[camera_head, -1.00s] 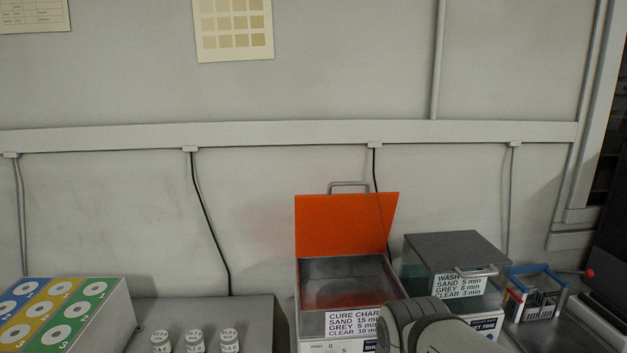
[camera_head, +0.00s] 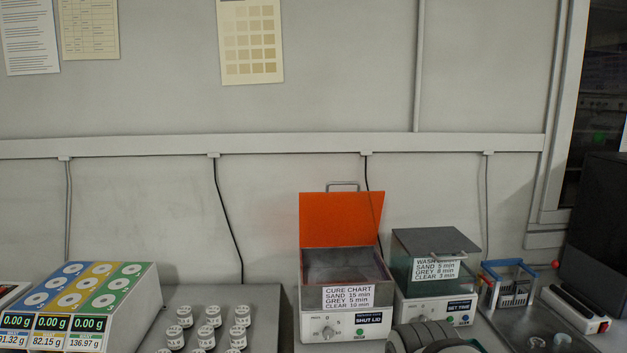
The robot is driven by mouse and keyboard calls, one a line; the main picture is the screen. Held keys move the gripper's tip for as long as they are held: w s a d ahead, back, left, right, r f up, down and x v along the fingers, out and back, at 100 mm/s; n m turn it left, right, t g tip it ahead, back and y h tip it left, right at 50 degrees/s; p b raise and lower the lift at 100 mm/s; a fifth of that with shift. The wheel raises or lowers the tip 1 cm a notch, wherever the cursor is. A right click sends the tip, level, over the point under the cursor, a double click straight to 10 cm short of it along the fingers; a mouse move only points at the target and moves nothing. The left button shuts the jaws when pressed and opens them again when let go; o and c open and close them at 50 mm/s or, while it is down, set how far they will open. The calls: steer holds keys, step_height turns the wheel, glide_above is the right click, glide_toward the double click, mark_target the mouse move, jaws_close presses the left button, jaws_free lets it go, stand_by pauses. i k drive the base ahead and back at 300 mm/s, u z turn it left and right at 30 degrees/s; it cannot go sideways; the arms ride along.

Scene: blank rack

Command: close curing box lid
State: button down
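The curing box (camera_head: 315,328) stands right of centre at the bottom of the head view. Its orange lid (camera_head: 340,220) stands open, upright at the back of the box, with a metal handle (camera_head: 343,184) on its top edge. The inside of the box shows as empty grey metal. A cure chart label hangs on its front rim, and its panel has a dial and a small screen reading "SHUT LID". Part of my arm shows at the bottom edge, right of the box. My gripper is not in view.
A wash box (camera_head: 432,275) with a grey lid stands close at the right. Beyond it are a blue-handled basket (camera_head: 510,283) and a power strip (camera_head: 575,309). At the left are several labelled jars (camera_head: 208,326) and scales with coloured tops (camera_head: 85,287).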

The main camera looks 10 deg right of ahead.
mark_target(327, 218)
steer(key=z, duration=0.15)
steer(key=i, duration=0.9)
steer(key=u, duration=0.05)
